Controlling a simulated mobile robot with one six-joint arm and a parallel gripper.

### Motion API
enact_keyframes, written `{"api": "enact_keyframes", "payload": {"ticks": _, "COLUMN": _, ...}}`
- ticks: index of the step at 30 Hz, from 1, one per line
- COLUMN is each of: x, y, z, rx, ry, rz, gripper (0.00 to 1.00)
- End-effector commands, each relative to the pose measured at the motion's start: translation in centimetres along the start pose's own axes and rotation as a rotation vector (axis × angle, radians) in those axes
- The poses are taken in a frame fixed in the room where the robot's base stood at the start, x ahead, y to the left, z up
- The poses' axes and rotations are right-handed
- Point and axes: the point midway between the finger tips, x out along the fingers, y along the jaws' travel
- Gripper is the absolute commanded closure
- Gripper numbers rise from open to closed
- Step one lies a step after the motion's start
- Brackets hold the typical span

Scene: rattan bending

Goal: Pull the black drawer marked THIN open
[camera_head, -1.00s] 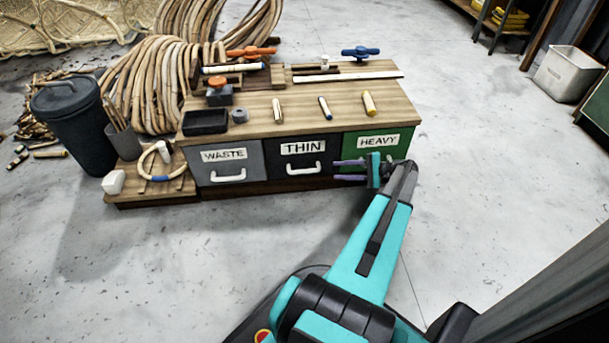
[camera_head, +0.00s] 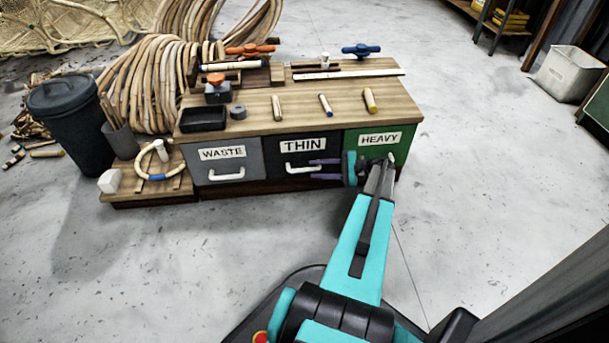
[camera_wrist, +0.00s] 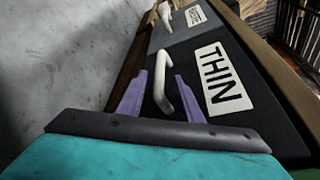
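The black drawer marked THIN (camera_head: 303,158) is shut in the middle of the wooden bench, with a white bar handle (camera_head: 302,169) on its front. In the wrist view the THIN drawer (camera_wrist: 262,125) shows its label, and its handle (camera_wrist: 164,90) stands between the purple fingertips. My gripper (camera_head: 313,169) is open, its two fingers one above the other at the right end of the handle. In the wrist view the fingers (camera_wrist: 160,88) lie apart on either side of the handle. I cannot tell whether either finger touches it.
A grey WASTE drawer (camera_head: 224,164) is on the left and a green HEAVY drawer (camera_head: 398,139) on the right, partly behind my arm. Short rattan pieces and clamps lie on the bench top (camera_head: 300,118). The floor (camera_head: 150,260) in front is clear.

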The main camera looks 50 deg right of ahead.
Motion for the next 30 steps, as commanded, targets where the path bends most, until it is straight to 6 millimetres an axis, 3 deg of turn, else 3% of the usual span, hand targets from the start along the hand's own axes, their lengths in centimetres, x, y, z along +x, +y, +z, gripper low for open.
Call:
{"api": "enact_keyframes", "payload": {"ticks": 9, "x": 3.8, "y": 0.1, "z": -0.1, "rx": 0.000, "ry": 0.000, "rz": 0.001, "gripper": 0.68}}
{"api": "enact_keyframes", "payload": {"ticks": 22, "x": 4.5, "y": 0.0, "z": 0.0, "rx": 0.001, "ry": 0.000, "rz": 0.000, "gripper": 0.68}}
{"api": "enact_keyframes", "payload": {"ticks": 23, "x": 4.5, "y": 0.0, "z": 0.0, "rx": 0.001, "ry": 0.000, "rz": 0.000, "gripper": 0.69}}
{"api": "enact_keyframes", "payload": {"ticks": 28, "x": 4.5, "y": 0.0, "z": 0.0, "rx": 0.001, "ry": 0.001, "rz": 0.000, "gripper": 0.98}}
{"api": "enact_keyframes", "payload": {"ticks": 30, "x": 4.5, "y": 0.0, "z": 0.0, "rx": 0.001, "ry": 0.001, "rz": 0.000, "gripper": 1.00}}
